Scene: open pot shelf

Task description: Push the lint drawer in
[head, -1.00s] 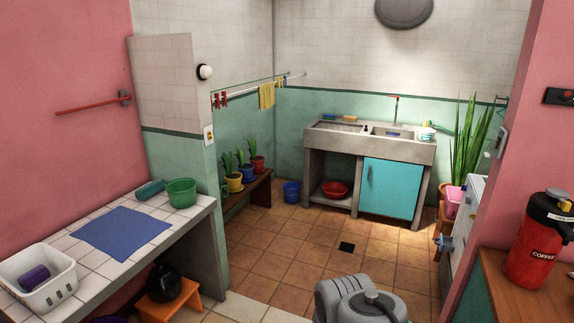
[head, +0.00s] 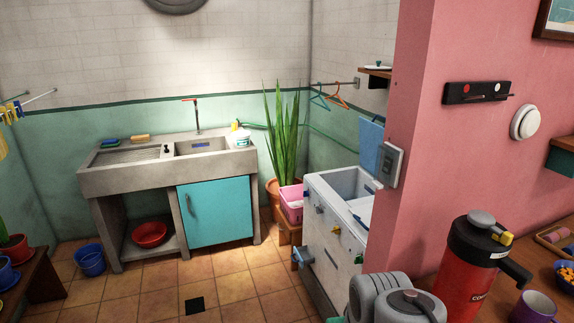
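A white washing machine (head: 335,225) with an open top and a raised blue lid (head: 371,145) stands right of the plant, partly hidden by the pink wall. A small blue-grey part (head: 303,257) sticks out low on its front left and looks like the lint drawer standing out; it is too small to be sure. My grey arm links show at the bottom edge, in front of the machine's lower right. My gripper is not in view.
The pink wall edge (head: 405,190) stands close on the right, beside a wooden counter with a red coffee flask (head: 470,270). The tiled floor (head: 230,285) before the sink is clear.

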